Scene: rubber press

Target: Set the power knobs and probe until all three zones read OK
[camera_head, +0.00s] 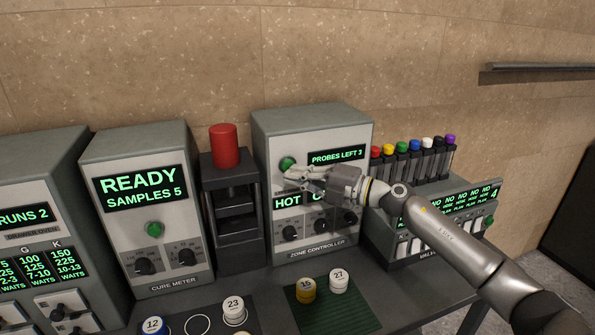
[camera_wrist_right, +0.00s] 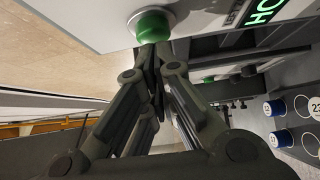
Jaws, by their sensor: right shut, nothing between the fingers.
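The zone controller (camera_head: 268,215) is a grey box at the back of the bench. Its upper screen (camera_head: 338,156) reads PROBES LEFT 3. Its green button (camera_head: 287,162) sits left of that screen. Of the zone screens, the left (camera_head: 289,199) reads HOT and the middle starts with C; my right gripper and arm hide the others. Three dark knobs (camera_head: 290,233) line the lower panel. My right gripper (camera_head: 291,176) is shut and empty, just in front of the button. In the wrist view its fingertips (camera_wrist_right: 152,55) are at the green button (camera_wrist_right: 152,25); I cannot tell whether they touch.
Left of the controller stand a black press with a red cylinder (camera_head: 224,146) and the cure meter (camera_head: 115,208) reading READY, SAMPLES 5. Numbered pots (camera_head: 338,278) stand on mats in front. A valve unit (camera_head: 455,203) with coloured caps stands to the right, behind my arm.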

